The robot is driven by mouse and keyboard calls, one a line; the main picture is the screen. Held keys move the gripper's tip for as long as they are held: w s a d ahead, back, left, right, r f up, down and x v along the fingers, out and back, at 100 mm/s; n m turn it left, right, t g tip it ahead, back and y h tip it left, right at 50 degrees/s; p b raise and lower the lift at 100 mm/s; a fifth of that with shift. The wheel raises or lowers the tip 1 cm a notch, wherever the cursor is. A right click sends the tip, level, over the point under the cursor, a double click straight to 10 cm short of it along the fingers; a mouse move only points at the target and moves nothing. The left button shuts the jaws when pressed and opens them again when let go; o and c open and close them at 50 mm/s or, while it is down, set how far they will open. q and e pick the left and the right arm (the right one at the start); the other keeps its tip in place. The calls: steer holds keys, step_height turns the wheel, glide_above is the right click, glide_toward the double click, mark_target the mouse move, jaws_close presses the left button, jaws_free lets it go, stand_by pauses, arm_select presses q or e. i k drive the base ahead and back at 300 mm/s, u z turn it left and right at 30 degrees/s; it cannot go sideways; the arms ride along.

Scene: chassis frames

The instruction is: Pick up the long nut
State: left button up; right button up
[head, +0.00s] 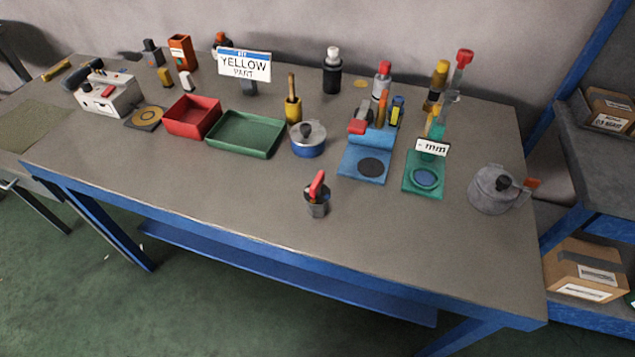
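I cannot tell for sure which item is the long nut. Small pieces stand at the back left of the grey table (400,240): a yellow block (165,77) and a white and orange piece (187,82). A flat yellow piece (361,83) lies at the back, right of a dark bottle with a white top (332,75). A sign (244,66) at the back reads "KIT YELLOW PART". Neither of my grippers is in view.
A red tray (192,132) and a green tray (245,153) look empty. A blue pot (308,148), a small metal cup with a red-handled item (317,211), blue and green stations (352,174) and a grey kettle-like vessel (492,203) stand about. The front strip is mostly clear.

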mark_target(318, 208)
steer(key=k, duration=1.3)
steer(key=u, duration=0.65)
steer(key=i, duration=1.5)
steer(key=z, duration=0.7)
